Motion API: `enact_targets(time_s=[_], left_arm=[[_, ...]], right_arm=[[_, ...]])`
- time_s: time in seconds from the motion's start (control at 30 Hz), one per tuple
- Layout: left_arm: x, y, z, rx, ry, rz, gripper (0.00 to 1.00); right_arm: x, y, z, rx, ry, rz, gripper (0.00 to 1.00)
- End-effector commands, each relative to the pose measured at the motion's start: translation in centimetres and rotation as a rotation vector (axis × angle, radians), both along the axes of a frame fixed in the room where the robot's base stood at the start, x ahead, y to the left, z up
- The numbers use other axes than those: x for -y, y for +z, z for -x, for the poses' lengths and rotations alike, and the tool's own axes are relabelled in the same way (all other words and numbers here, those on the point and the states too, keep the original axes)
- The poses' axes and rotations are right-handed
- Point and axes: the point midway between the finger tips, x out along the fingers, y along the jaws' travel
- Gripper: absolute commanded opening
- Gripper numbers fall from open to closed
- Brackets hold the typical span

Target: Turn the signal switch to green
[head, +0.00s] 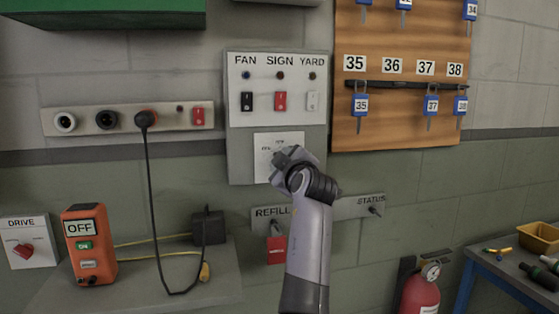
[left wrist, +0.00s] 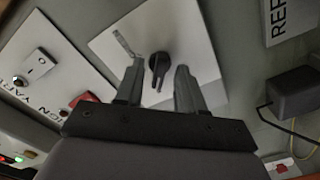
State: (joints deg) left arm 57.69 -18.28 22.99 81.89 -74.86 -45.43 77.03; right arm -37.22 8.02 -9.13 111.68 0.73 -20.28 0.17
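A white plate with a black rotary knob (left wrist: 159,64) shows in the left wrist view; I take this knob for the signal switch, but its label is not readable. In the head view the plate (head: 263,143) is on the lower part of a grey wall panel, and my left gripper (head: 284,160) hides the knob. In the left wrist view my left gripper (left wrist: 160,72) is open, one finger on each side of the knob. Gaps show between fingers and knob; contact cannot be told. The knob's handle points down in that view. My right gripper is not in view.
Above the plate are FAN, SIGN and YARD rockers; the SIGN one (head: 280,101) is red. A REFILL/STATUS strip (head: 345,208) lies below. A key board (head: 400,120) hangs at right, a socket strip (head: 81,120) at left. A fire extinguisher (head: 420,292) stands lower right.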

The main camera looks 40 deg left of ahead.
Motion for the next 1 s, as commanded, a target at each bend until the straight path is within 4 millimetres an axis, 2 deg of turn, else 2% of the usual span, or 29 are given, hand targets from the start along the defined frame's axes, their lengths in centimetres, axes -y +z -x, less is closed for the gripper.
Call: enact_targets(time_s=[0.47,0.5,0.57,0.6,0.63,1.0], left_arm=[[0.21,0.01,-0.04,0.000,0.000,0.000,0.38],[0.21,0.01,-0.04,0.000,0.000,0.000,0.35],[0.21,0.01,-0.04,0.000,0.000,0.000,0.15],[0.21,0.01,-0.04,0.000,0.000,0.000,0.03],[0.20,0.01,-0.04,0.000,0.000,0.000,0.00],[0.17,0.06,-0.04,-0.038,0.000,-0.034,0.00]], right_arm=[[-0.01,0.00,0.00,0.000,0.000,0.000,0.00],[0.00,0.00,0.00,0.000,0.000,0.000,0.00],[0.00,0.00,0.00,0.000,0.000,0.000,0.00],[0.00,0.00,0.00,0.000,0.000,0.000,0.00],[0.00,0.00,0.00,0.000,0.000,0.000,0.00],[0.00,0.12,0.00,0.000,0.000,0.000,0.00]])
